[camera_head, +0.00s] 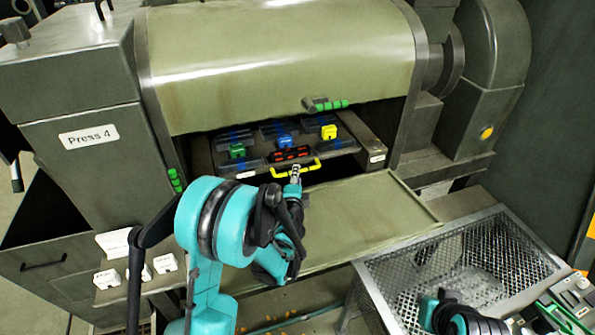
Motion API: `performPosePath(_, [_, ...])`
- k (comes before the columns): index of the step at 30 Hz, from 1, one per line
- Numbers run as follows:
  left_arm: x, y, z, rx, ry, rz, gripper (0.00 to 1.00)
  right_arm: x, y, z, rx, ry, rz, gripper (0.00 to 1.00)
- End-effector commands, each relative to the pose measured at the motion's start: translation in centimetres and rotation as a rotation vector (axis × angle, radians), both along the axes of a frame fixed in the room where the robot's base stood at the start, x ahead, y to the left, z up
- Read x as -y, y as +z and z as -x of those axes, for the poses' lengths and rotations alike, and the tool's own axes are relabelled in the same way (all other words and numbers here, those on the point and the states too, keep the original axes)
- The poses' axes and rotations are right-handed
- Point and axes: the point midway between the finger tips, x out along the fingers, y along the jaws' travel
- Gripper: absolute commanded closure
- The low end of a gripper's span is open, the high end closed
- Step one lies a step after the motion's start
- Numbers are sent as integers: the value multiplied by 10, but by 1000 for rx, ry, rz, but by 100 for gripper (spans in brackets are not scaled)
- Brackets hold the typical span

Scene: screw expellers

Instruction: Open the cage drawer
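The cage drawer (250,172) is a dark tray inside the opening of the green press. It has a yellow handle (311,166) at its front and carries green, blue and yellow blocks and a red-and-black piece. My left gripper (296,173) reaches up from below, its narrow grey tip at the yellow handle. The tip overlaps the handle in the picture; I cannot tell whether it grips it. My teal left arm hides part of the area below. My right gripper (452,312) shows only partly at the bottom edge, its fingers unclear.
The press's lower flap (360,215) lies open below the drawer. A metal mesh basket (530,265) stands at the lower right. A panel of switches (570,295) is beside it. White-labelled buttons (165,263) are at the lower left. The raised green hood (280,60) is above the drawer.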

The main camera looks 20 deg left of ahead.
Motion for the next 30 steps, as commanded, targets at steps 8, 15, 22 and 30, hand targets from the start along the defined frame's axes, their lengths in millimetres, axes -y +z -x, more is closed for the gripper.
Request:
performPosePath(8, [-6,-7,-31,-1,1,1,68,0,-5,0,0,0,0,100])
performPosePath(15, [-7,-6,-34,-1,0,1,68,0,-5,0,0,0,0,100])
performPosePath(22, [-7,-6,-34,-1,0,1,100,0,-5,0,0,0,0,100])
performPosePath(30, [-7,-7,-33,-1,0,1,100,0,-5,0,0,0,0,100])
